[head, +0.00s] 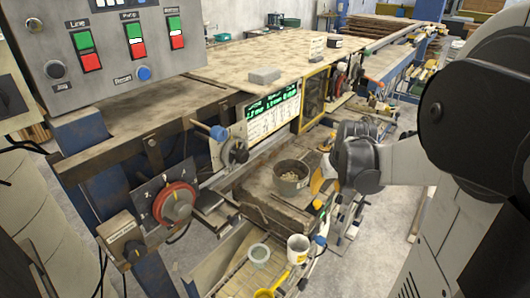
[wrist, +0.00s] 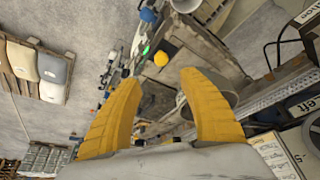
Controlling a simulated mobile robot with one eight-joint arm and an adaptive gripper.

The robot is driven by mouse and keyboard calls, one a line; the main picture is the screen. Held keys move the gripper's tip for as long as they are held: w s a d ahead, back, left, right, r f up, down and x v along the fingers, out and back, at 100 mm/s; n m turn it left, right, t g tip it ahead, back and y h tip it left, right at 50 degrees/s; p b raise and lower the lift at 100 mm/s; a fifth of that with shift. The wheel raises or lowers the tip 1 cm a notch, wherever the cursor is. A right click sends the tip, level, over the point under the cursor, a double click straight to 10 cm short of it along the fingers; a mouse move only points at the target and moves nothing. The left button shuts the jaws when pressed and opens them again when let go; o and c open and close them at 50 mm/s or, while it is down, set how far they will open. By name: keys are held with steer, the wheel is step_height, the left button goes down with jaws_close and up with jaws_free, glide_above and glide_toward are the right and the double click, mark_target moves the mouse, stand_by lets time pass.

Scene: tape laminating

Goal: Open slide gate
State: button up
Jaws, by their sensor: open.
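A yellow-framed dark panel (head: 313,98) stands upright on the machine beside the green-lettered display; it may be the slide gate, but I cannot tell for sure. My gripper (head: 320,178) is in front of and below this panel in the head view, right of the grey pot, partly hidden by my own wrist. In the wrist view my gripper (wrist: 160,77) shows two yellow fingers spread wide with nothing between them. No contact with the panel shows.
A grey pot (head: 291,177) sits on the worn lower bench. A white cup (head: 298,248) stands near its front. A handwheel (head: 235,151) and a red-rimmed dial (head: 174,204) stick out at the left. A button box (head: 110,45) fills the upper left. Concrete floor (head: 385,215) is open at right.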

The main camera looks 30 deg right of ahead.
mark_target(318, 203)
steer(key=b+x, duration=0.1)
steer(key=x, duration=0.4)
steer(key=b+x, duration=0.1)
steer(key=x, duration=0.4)
steer(key=shift+s+a+f, duration=0.1)
steer(key=shift+a+f, duration=0.1)
steer(key=shift+a, duration=0.05)
jaws_close()
